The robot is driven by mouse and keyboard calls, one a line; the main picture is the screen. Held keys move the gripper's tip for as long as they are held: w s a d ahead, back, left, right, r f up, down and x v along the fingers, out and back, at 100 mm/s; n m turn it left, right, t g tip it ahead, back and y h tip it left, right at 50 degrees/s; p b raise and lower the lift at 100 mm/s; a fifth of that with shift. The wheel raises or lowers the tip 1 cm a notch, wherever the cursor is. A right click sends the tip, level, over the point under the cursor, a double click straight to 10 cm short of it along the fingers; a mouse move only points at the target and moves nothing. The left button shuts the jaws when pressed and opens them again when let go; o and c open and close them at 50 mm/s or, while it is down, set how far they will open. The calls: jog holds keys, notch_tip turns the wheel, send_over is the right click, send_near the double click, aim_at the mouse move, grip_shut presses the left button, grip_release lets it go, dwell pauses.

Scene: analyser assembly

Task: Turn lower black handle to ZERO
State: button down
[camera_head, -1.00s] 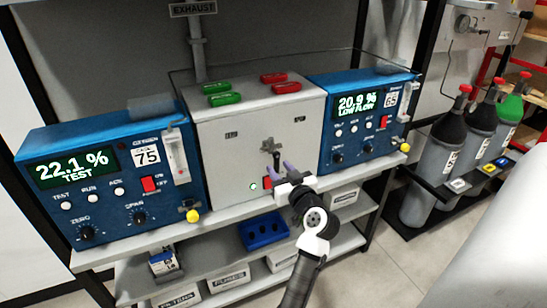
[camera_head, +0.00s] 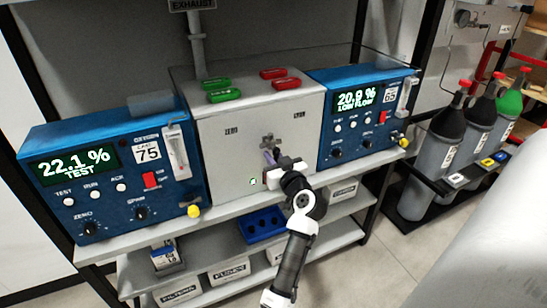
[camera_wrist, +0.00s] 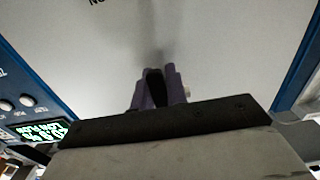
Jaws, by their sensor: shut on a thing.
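The grey box (camera_head: 215,160) stands between two blue analysers, with a ZERO label (camera_head: 231,131) on the left of its front and another label (camera_head: 299,115), too small to read, on the right. A metal valve fitting (camera_head: 267,141) sits between and below them. My gripper (camera_head: 271,157) is at the front of the box, just below this fitting. In the wrist view its purple fingers (camera_wrist: 157,90) are shut on the lower black handle (camera_wrist: 155,88), which shows as a dark piece between them. The handle's exact angle is hard to tell, as the fingers cover much of it.
The left analyser (camera_head: 110,150) reads 22.1 % TEST and the right one (camera_head: 350,125) reads 20.9 % LOW FLOW. Green handles (camera_head: 224,95) and red handles (camera_head: 286,84) lie on the box top. A blue tray (camera_head: 262,224) is on the shelf below. Gas cylinders (camera_head: 440,155) stand at right.

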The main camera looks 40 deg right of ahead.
jog(key=shift+w+a+r+m, duration=0.1)
jog(key=shift+a+m, duration=0.25)
jog(key=shift+m, duration=0.75)
jog(key=shift+w+a+r+m, duration=0.1)
jog(key=shift+a+m, duration=0.2)
jog(key=shift+m, duration=0.8)
jog(key=c, duration=1.4)
grip_release()
jog(key=shift+s, duration=0.1)
jog(key=b+v, duration=0.3)
jog(key=v, duration=1)
jog(key=shift+s+b, duration=0.35)
jog(key=shift+b, duration=0.05)
jog(key=shift+f, duration=0.1)
